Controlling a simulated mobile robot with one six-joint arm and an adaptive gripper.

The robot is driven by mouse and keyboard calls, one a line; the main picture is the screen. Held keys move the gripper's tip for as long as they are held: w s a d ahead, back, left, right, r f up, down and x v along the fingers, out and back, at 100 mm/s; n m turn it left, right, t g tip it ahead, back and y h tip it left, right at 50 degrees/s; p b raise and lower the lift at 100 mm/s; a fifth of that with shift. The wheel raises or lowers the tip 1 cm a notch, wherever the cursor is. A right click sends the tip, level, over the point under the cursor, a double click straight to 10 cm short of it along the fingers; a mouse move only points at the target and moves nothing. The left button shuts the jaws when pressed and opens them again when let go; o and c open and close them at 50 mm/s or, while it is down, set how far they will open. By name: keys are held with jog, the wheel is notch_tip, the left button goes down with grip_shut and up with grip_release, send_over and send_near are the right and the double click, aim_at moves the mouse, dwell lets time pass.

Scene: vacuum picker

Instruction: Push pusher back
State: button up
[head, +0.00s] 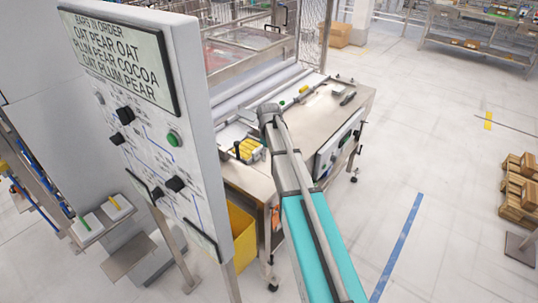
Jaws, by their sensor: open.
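No gripper fingers can be made out in the head view. A long grey and teal form, which I cannot tell apart from an arm link of mine or a conveyor, runs from the front up to the steel machine table (335,98). Its dark rounded far end is over that table. A thin rail with a small green part (303,89) lies on the table beyond it; I cannot tell whether this is the pusher.
A large panel (190,150) with dark knobs, a green button (172,139) and a display (118,62) listing oat, pear, plum and cocoa stands close at left. A yellow bin (241,232) is under the table. Brown boxes (520,190) stand at right. The floor between is clear.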

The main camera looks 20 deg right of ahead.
jog(key=shift+r+p, duration=3.35)
jog(key=shift+r, duration=0.3)
jog(key=s+a+f+m+b, duration=0.1)
jog(key=s+a+f+b, duration=0.2)
jog(key=s, duration=0.5)
jog(key=s+a+f+m+b, duration=0.2)
jog(key=s+a+f+b, duration=0.2)
jog(key=s+f+b, duration=0.2)
jog(key=shift+s+a+f+b, duration=0.3)
jog(key=shift+s, duration=0.8)
jog(key=s+a+m, duration=0.1)
jog(key=s+a, duration=0.1)
jog(key=s, duration=0.5)
jog(key=shift+s+a+m, duration=0.15)
jog(key=shift+s+m, duration=0.15)
